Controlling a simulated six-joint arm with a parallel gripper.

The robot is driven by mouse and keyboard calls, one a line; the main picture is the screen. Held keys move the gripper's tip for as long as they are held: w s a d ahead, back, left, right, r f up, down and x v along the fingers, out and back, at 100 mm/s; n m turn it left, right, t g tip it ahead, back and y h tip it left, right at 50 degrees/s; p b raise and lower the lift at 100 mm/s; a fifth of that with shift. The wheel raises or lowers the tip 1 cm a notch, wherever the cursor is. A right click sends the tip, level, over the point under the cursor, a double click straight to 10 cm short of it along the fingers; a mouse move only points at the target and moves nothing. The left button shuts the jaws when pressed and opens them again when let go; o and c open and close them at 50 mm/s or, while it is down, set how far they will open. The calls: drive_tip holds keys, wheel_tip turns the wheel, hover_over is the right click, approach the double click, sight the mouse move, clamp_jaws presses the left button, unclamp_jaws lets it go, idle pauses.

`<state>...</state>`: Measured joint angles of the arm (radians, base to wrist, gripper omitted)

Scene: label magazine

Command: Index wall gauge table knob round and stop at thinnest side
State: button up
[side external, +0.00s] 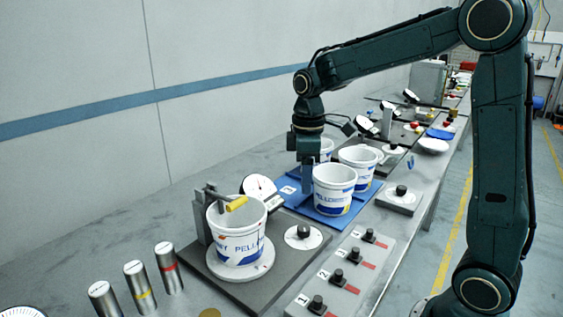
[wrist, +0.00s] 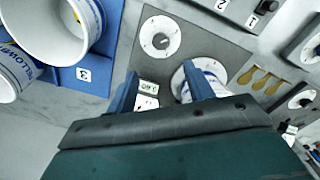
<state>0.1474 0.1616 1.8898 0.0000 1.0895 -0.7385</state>
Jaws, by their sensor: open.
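The wall gauge table (side external: 262,290) is a dark plate in the side view. Its black knob (side external: 303,231) stands on a white dial disc at the right; the knob and disc also show at the top middle of the wrist view (wrist: 160,41). A white printed pail (side external: 236,245) stands on the round white turntable (side external: 240,273), beside the yellow-tipped arm (side external: 236,203) and a round dial gauge (side external: 258,188). The gauge's reading is too small to read.
Several white pails (side external: 335,198) stand on the blue mat (side external: 372,191) close by my gripper. A strip of numbered black knobs (side external: 353,254) lies at the front right. Metal cylinders (side external: 139,284) stand at the front left. Another knob plate (side external: 400,200) stands right of the mat.

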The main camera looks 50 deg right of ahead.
sight(304, 227)
wheel_tip(304, 227, down, 13)
drive_tip(key=shift+f, duration=0.15)
idle(0.5)
drive_tip(key=c, duration=1)
